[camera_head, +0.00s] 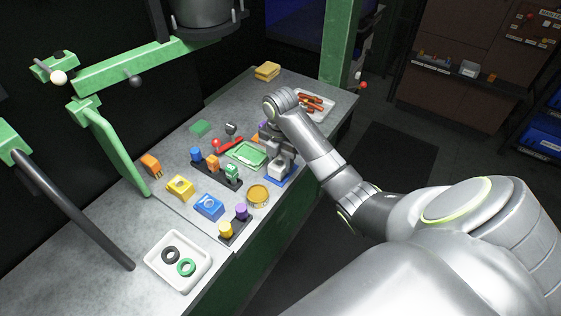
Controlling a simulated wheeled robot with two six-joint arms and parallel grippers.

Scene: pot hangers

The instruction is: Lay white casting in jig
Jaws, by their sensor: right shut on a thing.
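My right gripper (279,157) reaches down over the right side of the bench, shut on the white casting (280,169). The casting is a small pale block, partly covered by the gripper. A blue base (272,182), which looks like the jig, shows directly under and around the casting. I cannot tell whether the casting rests in it or is held just above it. My left gripper is not in view.
A green tray (246,153) lies left of the gripper. A dark rack with coloured parts (216,169), a yellow round part (258,196) and a blue block (208,206) stand nearby. A white tray with rings (160,269) is at the front, another tray (325,112) behind.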

